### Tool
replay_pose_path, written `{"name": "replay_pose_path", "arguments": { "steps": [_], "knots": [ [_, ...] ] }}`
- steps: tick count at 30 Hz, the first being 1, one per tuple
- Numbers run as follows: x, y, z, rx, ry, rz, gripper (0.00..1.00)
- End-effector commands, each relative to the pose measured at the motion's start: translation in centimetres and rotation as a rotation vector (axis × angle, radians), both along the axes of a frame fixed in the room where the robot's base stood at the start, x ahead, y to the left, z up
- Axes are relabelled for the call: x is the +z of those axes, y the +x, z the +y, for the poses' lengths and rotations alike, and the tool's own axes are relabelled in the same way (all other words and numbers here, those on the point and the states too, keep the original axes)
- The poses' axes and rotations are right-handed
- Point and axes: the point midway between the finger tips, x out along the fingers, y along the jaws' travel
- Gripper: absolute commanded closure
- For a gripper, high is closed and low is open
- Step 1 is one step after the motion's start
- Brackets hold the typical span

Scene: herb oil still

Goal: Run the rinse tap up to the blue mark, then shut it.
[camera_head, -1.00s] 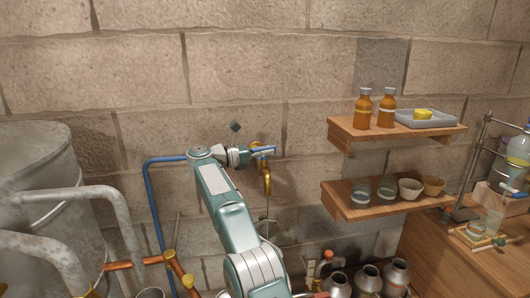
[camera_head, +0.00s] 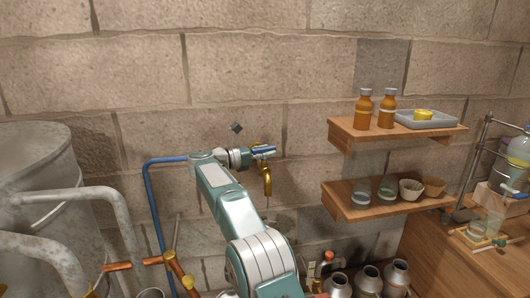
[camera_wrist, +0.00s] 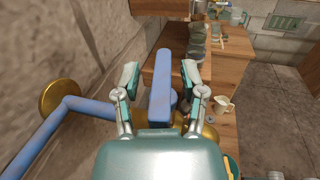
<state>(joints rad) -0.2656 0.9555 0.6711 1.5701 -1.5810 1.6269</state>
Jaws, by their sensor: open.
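The rinse tap has a hooked brass spout (camera_head: 268,182) against the stone wall and a blue lever (camera_head: 264,149) above it. My gripper (camera_head: 257,153) is at the lever in the head view. In the wrist view my gripper (camera_wrist: 161,76) is open, with one finger on each side of the blue lever (camera_wrist: 161,88). A gap shows on both sides, so the fingers do not appear to clasp it. A vessel below the spout and the blue mark cannot be made out; my arm covers part of that area.
A blue pipe (camera_head: 150,205) runs along the wall to the tap. A large metal drum (camera_head: 40,190) stands at left. Two wooden shelves (camera_head: 385,205) with bottles and bowls are at right. Several metal cans (camera_head: 367,280) stand low beside my arm.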

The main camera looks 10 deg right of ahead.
Motion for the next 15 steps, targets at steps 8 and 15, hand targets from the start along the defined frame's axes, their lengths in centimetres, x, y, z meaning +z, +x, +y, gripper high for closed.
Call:
{"name": "replay_pose_path", "arguments": {
  "steps": [8,15],
  "knots": [
    [-0.1,-1.1,4.3,0.01,0.001,-0.001,0.46],
    [-0.1,-2.1,8.1,0.009,0.002,0.0,0.46]
  ]
}}
